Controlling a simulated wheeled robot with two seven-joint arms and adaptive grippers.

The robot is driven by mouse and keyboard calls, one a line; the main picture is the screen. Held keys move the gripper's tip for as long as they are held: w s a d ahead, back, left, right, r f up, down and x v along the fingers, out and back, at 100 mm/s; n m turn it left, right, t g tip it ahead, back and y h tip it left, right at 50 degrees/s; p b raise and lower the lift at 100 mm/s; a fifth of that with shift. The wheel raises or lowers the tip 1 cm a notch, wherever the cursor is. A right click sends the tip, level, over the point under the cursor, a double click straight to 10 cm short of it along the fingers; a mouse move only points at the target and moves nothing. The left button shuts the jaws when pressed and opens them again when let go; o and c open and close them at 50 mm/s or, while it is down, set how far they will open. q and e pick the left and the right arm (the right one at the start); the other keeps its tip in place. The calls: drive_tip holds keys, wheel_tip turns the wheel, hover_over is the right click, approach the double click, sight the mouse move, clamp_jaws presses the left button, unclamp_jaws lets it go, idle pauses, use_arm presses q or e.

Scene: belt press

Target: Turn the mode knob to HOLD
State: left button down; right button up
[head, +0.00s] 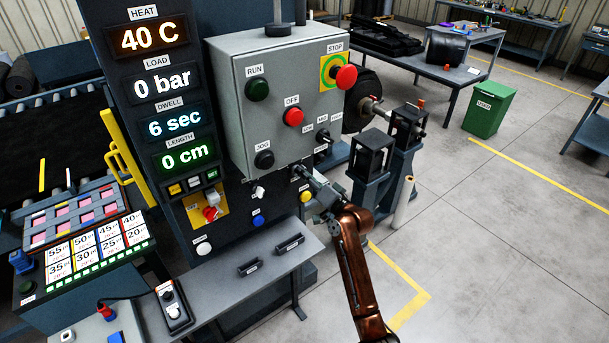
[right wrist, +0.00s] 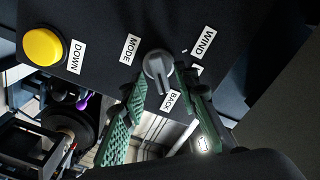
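In the right wrist view the grey mode knob (right wrist: 157,66) sits on the dark panel beside a white MODE label (right wrist: 130,47). Its raised ridge runs downward, toward the side where the BACK label (right wrist: 169,99) lies. A WIND label (right wrist: 203,40) is to the upper right. Another label beside the right fingertip is partly covered, and I cannot read it. My right gripper (right wrist: 166,88) is open, its green fingers on either side of the knob's lower part; I cannot tell whether they touch it. In the head view my right gripper (head: 311,180) is at the panel and hides the knob. My left gripper is not in view.
A yellow button (right wrist: 43,46) with a DOWN label is near the knob. The grey control box (head: 236,110) with a red STOP button (head: 346,77) is above my right gripper. A grey shelf (head: 215,285) is below. Open floor lies to the right.

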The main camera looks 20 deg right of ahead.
drive_tip(key=shift+w, duration=0.2)
drive_tip(key=shift+c, duration=0.2)
clamp_jaws()
